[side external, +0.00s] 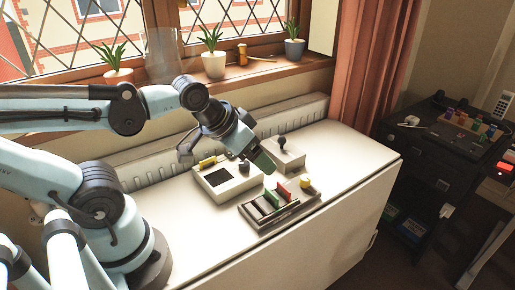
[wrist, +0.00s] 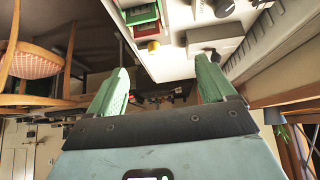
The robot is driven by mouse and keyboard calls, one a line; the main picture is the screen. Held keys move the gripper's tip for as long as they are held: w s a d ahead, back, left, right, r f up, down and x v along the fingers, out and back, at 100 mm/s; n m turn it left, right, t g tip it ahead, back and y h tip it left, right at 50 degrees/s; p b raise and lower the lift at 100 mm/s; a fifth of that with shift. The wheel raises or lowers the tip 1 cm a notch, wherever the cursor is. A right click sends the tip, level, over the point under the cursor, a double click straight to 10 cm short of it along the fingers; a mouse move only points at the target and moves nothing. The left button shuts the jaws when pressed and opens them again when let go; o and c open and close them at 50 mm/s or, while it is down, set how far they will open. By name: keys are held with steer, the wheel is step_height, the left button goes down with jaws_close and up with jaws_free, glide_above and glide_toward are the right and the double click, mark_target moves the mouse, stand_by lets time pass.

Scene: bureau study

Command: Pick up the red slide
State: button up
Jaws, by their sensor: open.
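The red slide (side external: 284,191) stands in a dark slotted tray (side external: 252,222) on the white table, just right of a green slide (side external: 271,198). My gripper (side external: 263,160) is in the air above and behind the tray, apart from the slides. In the wrist view my gripper (wrist: 160,82) shows two green fingers spread apart with nothing between them.
A yellow knob (side external: 305,182) sits at the tray's right end. A cream box with a dark screen (side external: 218,180) and a box with a black ball-topped lever (side external: 283,145) stand behind the tray. A ribbed radiator (side external: 140,158) runs along the back. The table's right part is clear.

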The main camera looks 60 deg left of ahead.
steer(key=r+g, duration=0.1)
steer(key=g, duration=0.6)
glide_above(284, 187)
steer(key=shift+f, duration=6.05)
steer(key=c, duration=1)
steer(key=shift+r, duration=0.1)
steer(key=shift+c, duration=0.2)
